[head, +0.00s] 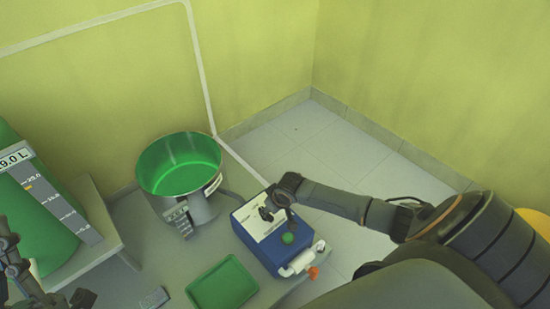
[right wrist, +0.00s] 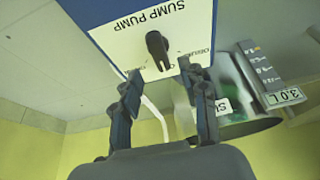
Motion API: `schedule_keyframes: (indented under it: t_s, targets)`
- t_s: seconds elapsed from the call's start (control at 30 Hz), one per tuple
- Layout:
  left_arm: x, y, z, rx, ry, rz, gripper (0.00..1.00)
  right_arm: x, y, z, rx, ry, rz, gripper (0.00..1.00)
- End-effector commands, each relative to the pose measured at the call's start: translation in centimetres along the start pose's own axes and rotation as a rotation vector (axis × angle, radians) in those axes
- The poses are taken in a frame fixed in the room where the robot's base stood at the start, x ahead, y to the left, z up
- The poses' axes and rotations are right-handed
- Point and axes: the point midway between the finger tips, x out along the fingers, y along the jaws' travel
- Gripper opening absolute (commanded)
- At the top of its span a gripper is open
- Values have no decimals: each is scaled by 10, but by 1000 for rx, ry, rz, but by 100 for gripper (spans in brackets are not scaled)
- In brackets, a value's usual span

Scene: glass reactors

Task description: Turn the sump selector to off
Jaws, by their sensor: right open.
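The sump pump box (head: 258,250) is blue with a white labelled top panel and stands at the right end of the table in the head view. Its black selector knob (right wrist: 157,47) shows in the right wrist view below the words SUMP PUMP, which appear upside down. My right gripper (right wrist: 160,70) is open, with one finger on each side of the knob in that view. I cannot tell whether they touch it. In the head view my right gripper (head: 274,206) is over the panel and partly hides it. My left gripper (head: 50,298) is at the lower left, partly cut off.
A green round button or lamp (head: 288,238) is on the panel. A white pipe (head: 299,264) with an orange part is at the box's front. A metal vessel (head: 205,208), green inside, stands left of the box. A green tray (head: 222,285) lies in front. A green tank (head: 40,220) is far left.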

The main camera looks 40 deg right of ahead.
Motion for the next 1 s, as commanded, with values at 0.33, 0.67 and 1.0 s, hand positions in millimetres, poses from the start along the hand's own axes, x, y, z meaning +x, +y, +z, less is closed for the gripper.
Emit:
schedule_keyframes:
  t_s: [0.33, 0.67, 1.0]
  targets:
    - [0, 0, 0, 0, 0, 0, 0, -56, 0, 0, -1, 0, -1, 43]
    - [0, 0, 0, 0, 0, 0, 0, -68, -1, 0, 1, -1, -1, 43]
    - [0, 0, 0, 1, 1, 0, 0, -68, -1, 0, 0, 0, -1, 43]
